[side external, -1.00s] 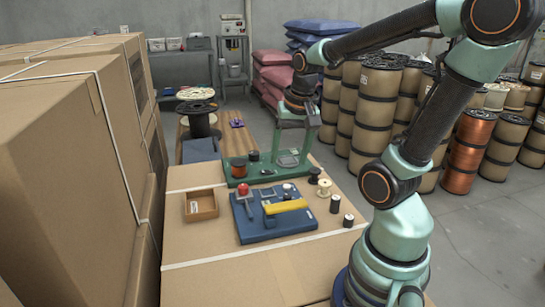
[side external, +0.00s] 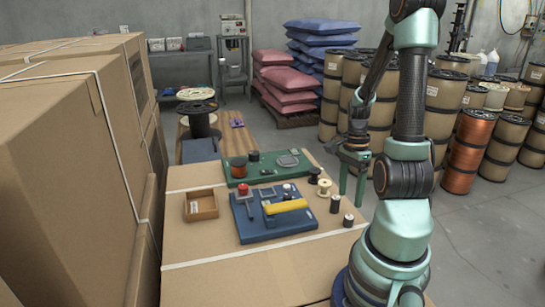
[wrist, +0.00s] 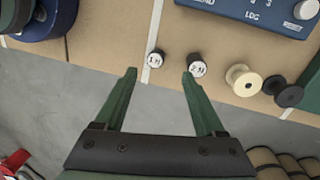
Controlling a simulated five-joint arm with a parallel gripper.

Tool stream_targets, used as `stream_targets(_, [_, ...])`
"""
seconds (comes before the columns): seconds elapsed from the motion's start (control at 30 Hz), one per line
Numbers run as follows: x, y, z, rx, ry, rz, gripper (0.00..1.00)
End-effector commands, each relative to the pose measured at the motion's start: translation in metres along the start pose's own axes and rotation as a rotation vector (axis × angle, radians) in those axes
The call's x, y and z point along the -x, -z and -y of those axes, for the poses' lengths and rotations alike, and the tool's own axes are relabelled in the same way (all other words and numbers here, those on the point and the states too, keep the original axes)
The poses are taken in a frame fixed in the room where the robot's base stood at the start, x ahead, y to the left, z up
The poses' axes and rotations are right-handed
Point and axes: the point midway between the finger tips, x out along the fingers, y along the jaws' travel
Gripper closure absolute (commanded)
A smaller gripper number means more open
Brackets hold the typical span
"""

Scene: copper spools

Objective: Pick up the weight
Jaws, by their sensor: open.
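My gripper (side external: 351,196) is open and empty, fingers down, beside the right edge of the surface. In the wrist view (wrist: 159,74) grey floor shows between its fingers.
A cream spool (side external: 324,188) and a black spool (side external: 314,175) stand behind the cylinders. A blue panel (side external: 285,224) with a yellow bar, a green panel (side external: 278,171) and a wooden tray (side external: 201,205) lie left. Large wire drums (side external: 468,150) stand on the floor to the right.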

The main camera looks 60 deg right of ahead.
Motion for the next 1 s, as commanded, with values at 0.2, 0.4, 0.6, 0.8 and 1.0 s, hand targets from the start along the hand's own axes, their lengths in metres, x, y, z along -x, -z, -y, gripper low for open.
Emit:
stream_targets(0.2, [-0.014,-0.001,-0.002,0.002,-0.002,0.001,0.28])
stream_targets(0.4, [-0.042,-0.004,-0.009,0.002,-0.006,0.002,0.28])
stream_targets(0.6, [-0.059,-0.003,-0.007,0.002,-0.002,0.001,0.28])
stream_targets(0.8, [-0.062,-0.003,-0.007,0.002,0.001,0.0,0.28])
stream_targets(1.0, [-0.062,-0.003,-0.007,0.002,0.001,0.0,0.63])
